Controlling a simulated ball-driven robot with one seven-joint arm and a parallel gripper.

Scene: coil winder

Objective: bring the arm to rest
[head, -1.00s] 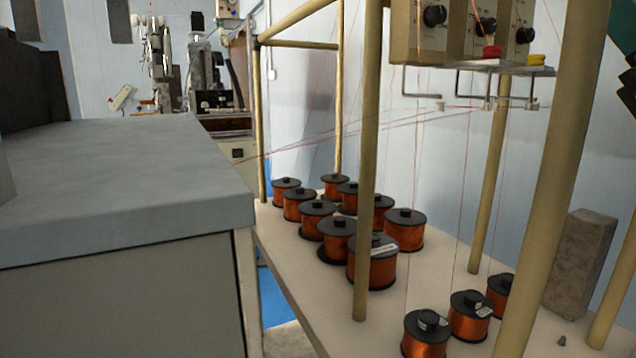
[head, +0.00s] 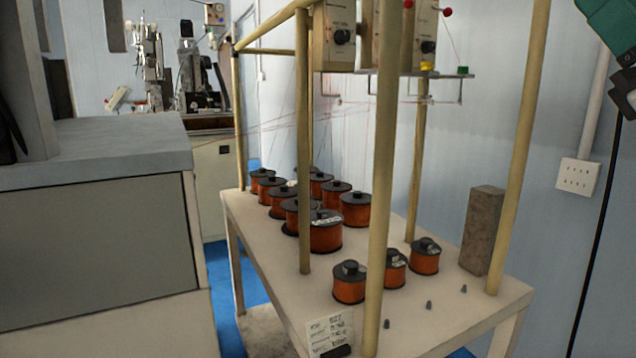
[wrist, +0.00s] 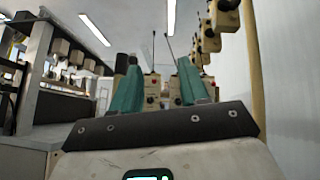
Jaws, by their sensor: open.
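My gripper (wrist: 160,85) shows in the wrist view. Its two teal fingers stand apart with nothing between them, so it is open and empty. Past the fingers are beige control boxes and a pale post, with ceiling lights above. In the head view, a teal and black part of my arm (head: 612,30) shows at the upper right corner.
A white table (head: 262,255) with tan posts holds several copper wire spools (head: 326,235) and a grey block (head: 482,230). Beige control boxes (head: 335,35) hang above, with thin wires. A grey cabinet (head: 95,240) stands left. Blue floor shows between cabinet and table.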

